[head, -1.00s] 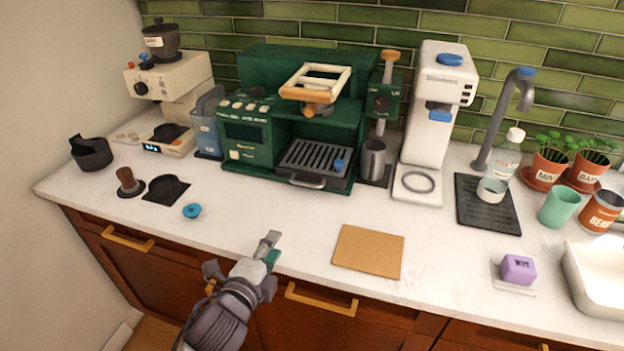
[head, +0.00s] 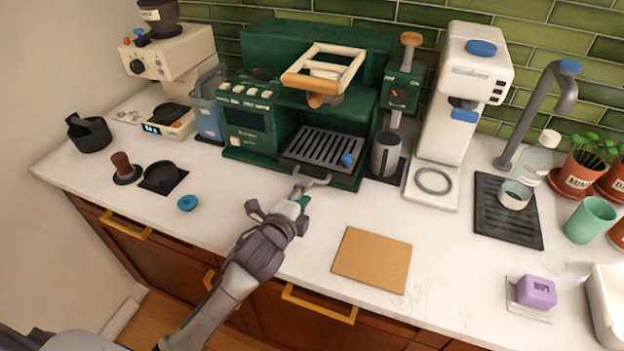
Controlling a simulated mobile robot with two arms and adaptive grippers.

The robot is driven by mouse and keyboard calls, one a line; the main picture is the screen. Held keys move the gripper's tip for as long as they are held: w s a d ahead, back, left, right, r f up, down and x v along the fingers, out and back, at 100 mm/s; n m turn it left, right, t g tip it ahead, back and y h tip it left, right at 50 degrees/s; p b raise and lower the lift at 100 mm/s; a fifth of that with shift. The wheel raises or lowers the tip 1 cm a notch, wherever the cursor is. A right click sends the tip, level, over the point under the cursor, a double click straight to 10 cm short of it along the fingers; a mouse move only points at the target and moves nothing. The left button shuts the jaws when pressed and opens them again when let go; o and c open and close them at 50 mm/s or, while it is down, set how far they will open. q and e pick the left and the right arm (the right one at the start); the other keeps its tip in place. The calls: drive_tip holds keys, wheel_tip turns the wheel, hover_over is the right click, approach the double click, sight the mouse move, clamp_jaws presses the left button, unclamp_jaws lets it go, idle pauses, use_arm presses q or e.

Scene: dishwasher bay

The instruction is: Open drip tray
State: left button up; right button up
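The drip tray (head: 322,148) has a dark slatted top and sits in the base of the green espresso machine (head: 247,118). Its grey handle (head: 316,181) sticks out at the front, low over the counter. The tray looks pushed in. My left gripper (head: 302,188) reaches in from the lower left, its fingertips at the left part of the handle and partly covering it. I cannot tell whether the fingers touch or close around it. My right gripper is not in view.
A small blue knob (head: 347,160) rests on the tray's right side. A grey cup (head: 384,154) stands to its right. A tan board (head: 372,260) lies on the front counter, and a blue round piece (head: 187,203) lies left. The counter before the machine is otherwise clear.

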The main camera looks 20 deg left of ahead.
use_arm(q)
drive_tip(key=x, duration=0.4)
drive_tip(key=shift+w, duration=0.2)
drive_tip(key=shift+w+f, duration=0.15)
drive_tip(key=shift+w, duration=0.4)
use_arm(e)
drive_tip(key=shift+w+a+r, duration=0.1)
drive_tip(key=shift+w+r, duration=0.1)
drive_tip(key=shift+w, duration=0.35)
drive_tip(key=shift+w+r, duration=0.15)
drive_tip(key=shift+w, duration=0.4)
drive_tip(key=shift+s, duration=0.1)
use_arm(q)
drive_tip(key=shift+c, duration=0.8)
clamp_jaws()
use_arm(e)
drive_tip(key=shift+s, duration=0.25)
